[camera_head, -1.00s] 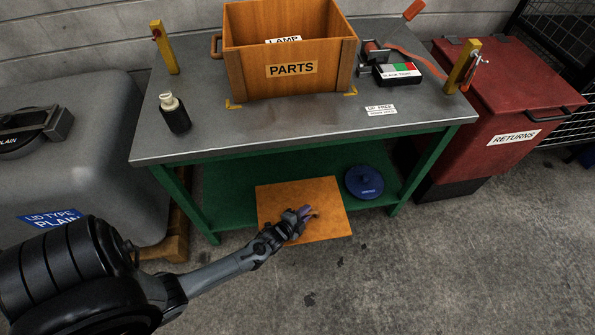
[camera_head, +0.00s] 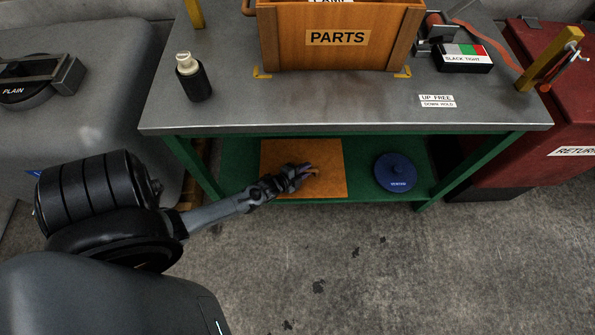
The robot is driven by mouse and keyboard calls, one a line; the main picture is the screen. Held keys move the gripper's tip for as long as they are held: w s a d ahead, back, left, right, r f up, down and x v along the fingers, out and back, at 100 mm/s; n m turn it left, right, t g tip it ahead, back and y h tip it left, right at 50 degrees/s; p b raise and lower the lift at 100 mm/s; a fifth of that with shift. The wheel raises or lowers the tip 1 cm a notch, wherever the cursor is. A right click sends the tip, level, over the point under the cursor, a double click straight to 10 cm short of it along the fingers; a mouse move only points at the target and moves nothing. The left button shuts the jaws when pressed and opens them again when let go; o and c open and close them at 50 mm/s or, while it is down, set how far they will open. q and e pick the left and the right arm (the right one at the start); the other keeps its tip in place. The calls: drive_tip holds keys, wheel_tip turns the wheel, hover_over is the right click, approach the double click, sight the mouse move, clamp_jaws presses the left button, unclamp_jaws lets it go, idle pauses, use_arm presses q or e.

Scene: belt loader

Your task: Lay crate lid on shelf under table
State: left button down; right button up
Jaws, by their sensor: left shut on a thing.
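The crate lid (camera_head: 325,160) is a flat orange-brown wooden panel. It lies over the green shelf (camera_head: 361,152) under the grey table (camera_head: 330,108), at the left-middle of the shelf, its front edge near the shelf's front edge. Whether it rests fully flat on the shelf I cannot tell. My left gripper (camera_head: 312,172) is shut on the lid, on its handle or upper face; the fingers hide the exact grip. The open wooden PARTS crate (camera_head: 290,40) stands on the table top. My right gripper is not in view.
A round blue lid (camera_head: 395,172) lies on the shelf to the right of the crate lid. Green table legs (camera_head: 466,172) bound the shelf. A dark bottle (camera_head: 196,82) stands on the table's left. A red RETURNS bin (camera_head: 510,160) stands at the right. The floor in front is clear.

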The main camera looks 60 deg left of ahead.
use_arm(q)
drive_tip(key=a, duration=0.1)
drive_tip(key=s+a+f+b, duration=0.1)
drive_tip(key=a+f, duration=0.1)
drive_tip(key=shift+s+a, duration=0.15)
drive_tip(key=shift+a, duration=0.2)
drive_tip(key=shift+s+f+b, duration=0.1)
drive_tip(key=shift+f+b, duration=0.2)
drive_tip(key=shift+b, duration=0.25)
wheel_tip(320, 180, down, 4)
drive_tip(key=b, duration=0.3)
drive_tip(key=shift+r, duration=0.25)
drive_tip(key=c, duration=1)
unclamp_jaws()
drive_tip(key=shift+s+d, duration=0.1)
drive_tip(key=shift+s, duration=0.05)
